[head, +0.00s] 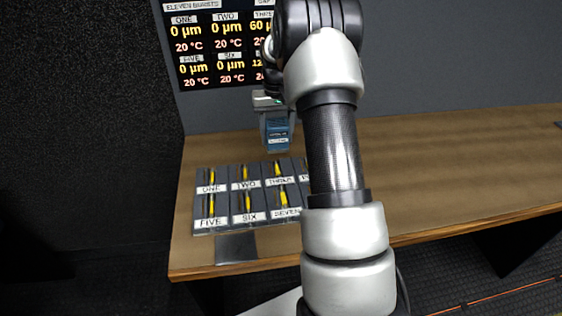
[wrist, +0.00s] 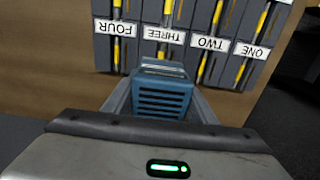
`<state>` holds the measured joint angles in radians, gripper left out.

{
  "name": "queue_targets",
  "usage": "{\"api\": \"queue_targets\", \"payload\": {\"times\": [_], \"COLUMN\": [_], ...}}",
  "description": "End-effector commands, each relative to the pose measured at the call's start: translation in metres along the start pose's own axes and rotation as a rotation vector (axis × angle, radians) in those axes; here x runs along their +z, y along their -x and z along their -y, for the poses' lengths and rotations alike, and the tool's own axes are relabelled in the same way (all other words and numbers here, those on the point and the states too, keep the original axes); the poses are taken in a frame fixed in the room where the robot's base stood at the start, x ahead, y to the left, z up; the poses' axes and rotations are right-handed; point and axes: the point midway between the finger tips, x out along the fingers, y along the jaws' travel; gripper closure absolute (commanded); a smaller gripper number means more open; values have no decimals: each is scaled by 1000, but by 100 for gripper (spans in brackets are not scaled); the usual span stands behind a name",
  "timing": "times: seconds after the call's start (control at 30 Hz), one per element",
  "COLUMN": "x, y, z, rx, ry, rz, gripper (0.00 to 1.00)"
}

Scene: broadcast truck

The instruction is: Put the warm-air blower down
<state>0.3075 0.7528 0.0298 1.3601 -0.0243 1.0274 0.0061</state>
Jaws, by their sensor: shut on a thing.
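The warm-air blower is the blue vented body (wrist: 162,98) between my gripper's fingers in the wrist view. In the head view the blower (head: 278,136) shows as a blue block with a label, behind the slotted panel. My gripper (wrist: 160,110) is shut on it, one grey finger on each side. In the head view my gripper (head: 268,103) is partly hidden by my arm. The blower is close above or at the wooden desk (head: 450,160); I cannot tell whether it touches.
A slotted panel (head: 238,196) with yellow strips and labels such as ONE, TWO, FIVE and SIX lies on the desk's left part. A wall screen (head: 222,50) shows values of 0 μm and 20 °C.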

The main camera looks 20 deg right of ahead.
Motion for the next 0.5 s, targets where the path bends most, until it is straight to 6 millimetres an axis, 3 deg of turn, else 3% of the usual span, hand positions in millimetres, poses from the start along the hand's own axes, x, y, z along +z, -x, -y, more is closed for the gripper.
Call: {"api": "queue_targets", "payload": {"times": [0.13,0.5], "x": [1,1], "y": [-30,-67], "z": [0,0], "rx": [0,0], "ry": [0,-1], "rz": [4,4], "gripper": [83,83]}}
